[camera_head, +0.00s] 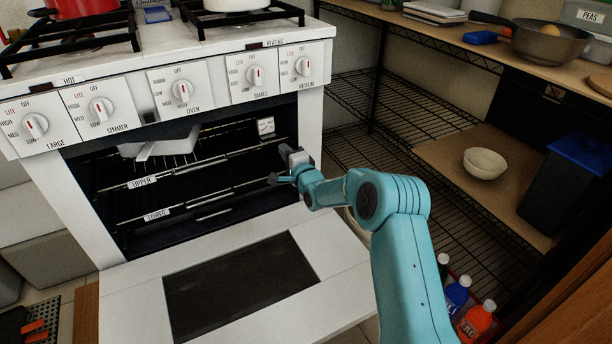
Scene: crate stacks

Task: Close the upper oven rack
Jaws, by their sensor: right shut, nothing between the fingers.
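The white oven (73,188) stands at the left with its door (130,308) folded down open. The upper rack (185,168), tagged "UPPER", shows inside the oven, with its front bar near the opening. A light-coloured pan (165,147) is in the oven's upper part. The lower rack (190,205), tagged "LOWER", is below. My right gripper (274,180) is shut and empty at the right side of the opening, near the right end of the upper rack's front bar; I cannot tell if it touches. My left gripper is not in view.
Oven knobs (182,91) line the front above the opening. Wire shelves (400,110) stand at the right, with a white bowl (484,163) and a dark bin (572,185). Several bottles (474,322) stand low beside my right arm.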

